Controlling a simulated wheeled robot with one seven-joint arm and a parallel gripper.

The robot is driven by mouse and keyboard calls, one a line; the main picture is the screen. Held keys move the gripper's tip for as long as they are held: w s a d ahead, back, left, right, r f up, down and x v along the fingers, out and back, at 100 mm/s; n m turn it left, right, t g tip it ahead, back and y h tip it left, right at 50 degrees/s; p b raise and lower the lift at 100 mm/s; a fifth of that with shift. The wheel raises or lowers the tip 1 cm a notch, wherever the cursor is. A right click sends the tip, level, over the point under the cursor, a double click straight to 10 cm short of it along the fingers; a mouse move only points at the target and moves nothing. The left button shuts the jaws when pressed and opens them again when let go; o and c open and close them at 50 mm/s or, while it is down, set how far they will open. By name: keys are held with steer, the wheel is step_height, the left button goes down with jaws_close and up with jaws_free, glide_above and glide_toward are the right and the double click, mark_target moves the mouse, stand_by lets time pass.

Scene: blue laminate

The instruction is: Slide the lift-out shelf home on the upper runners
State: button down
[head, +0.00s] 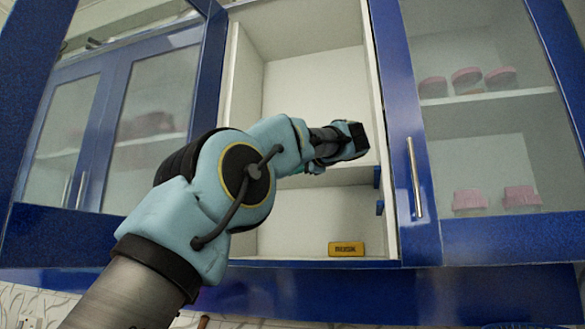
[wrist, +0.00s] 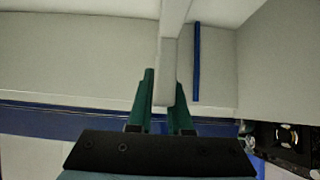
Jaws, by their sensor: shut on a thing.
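The lift-out shelf (head: 350,177) is a pale board inside the open middle cabinet in the head view, about level with the upper blue runner (head: 377,177) on the right wall. The lower blue runner (head: 380,208) sits below it. In the wrist view my gripper (wrist: 165,88) has its green fingers closed on the shelf's front edge (wrist: 168,75), seen edge-on. One blue runner (wrist: 196,62) shows beside the shelf there, with a gap between. My arm hides the shelf's left part in the head view. Whether the shelf rests on the upper runners cannot be told.
A yellow labelled box (head: 348,249) stands on the cabinet floor below the shelf. The space above the shelf looks empty.

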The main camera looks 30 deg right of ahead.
steer(key=shift+r, duration=0.1)
stand_by(0.3)
steer(key=c, duration=0.8)
jaws_free()
steer(key=shift+o, duration=0.2)
steer(key=shift+s, duration=0.1)
steer(key=s+d+b, duration=0.1)
steer(key=s+b, duration=0.2)
steer(key=s, duration=0.7)
steer(key=shift+s+b, duration=0.3)
stand_by(0.8)
